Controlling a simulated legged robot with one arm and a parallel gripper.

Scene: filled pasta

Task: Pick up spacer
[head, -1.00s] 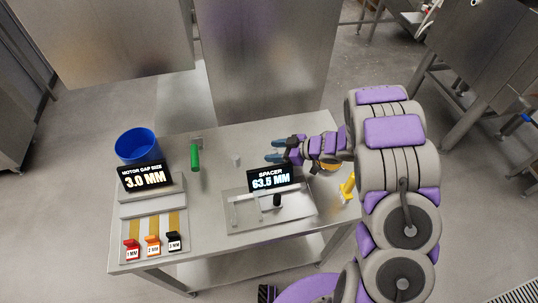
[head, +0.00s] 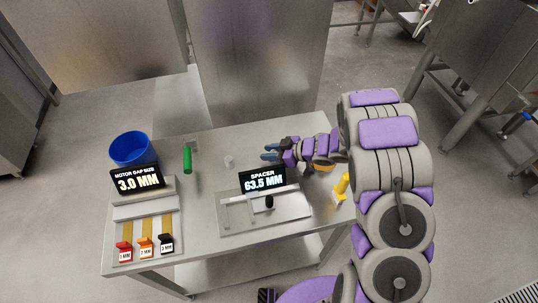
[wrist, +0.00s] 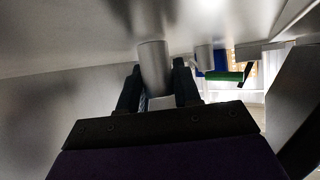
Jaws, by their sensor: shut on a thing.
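My gripper (head: 270,152) reaches in from the right, low over the back part of the table, behind the spacer display. Its blue-grey fingers are shut on a grey cylindrical spacer (wrist: 153,62), which shows between the two dark fingers in the wrist view. In the head view this held spacer cannot be made out at the fingers. A second small grey cylinder (head: 228,161) stands apart on the table, left of my gripper; it also shows in the wrist view (wrist: 204,57).
The display "SPACER 63.5 MM" (head: 262,179) stands on a measuring plate (head: 290,208) in front of my gripper. A yellow object (head: 342,184) is to the right. A green handle (head: 187,160), blue bin (head: 134,148) and motor cap display (head: 138,180) are left.

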